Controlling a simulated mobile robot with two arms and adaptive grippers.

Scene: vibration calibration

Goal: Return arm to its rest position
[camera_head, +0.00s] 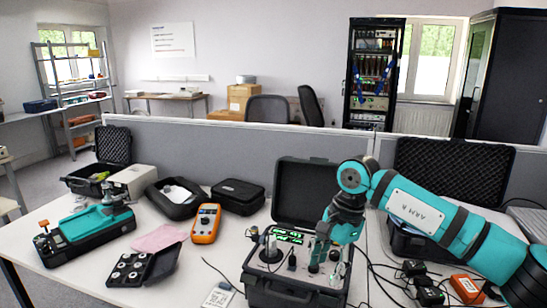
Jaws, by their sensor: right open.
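My right arm (420,212), teal and black with a white label, comes in from the right edge. It reaches left and bends down at the wrist over the open black instrument case (298,298). My right gripper (325,257) points down over the right part of the case's panel and is open. It overlaps the small parts on the panel, so I cannot tell whether it touches any of them. I see nothing held between the fingers. My left gripper is not in view.
An orange meter (206,223), a pink cloth (160,238) and a small black box of round parts (130,268) lie left of the case. A teal device (90,232) stands farther left. Cables and small boxes (467,288) crowd the right. A grey partition (230,147) runs behind.

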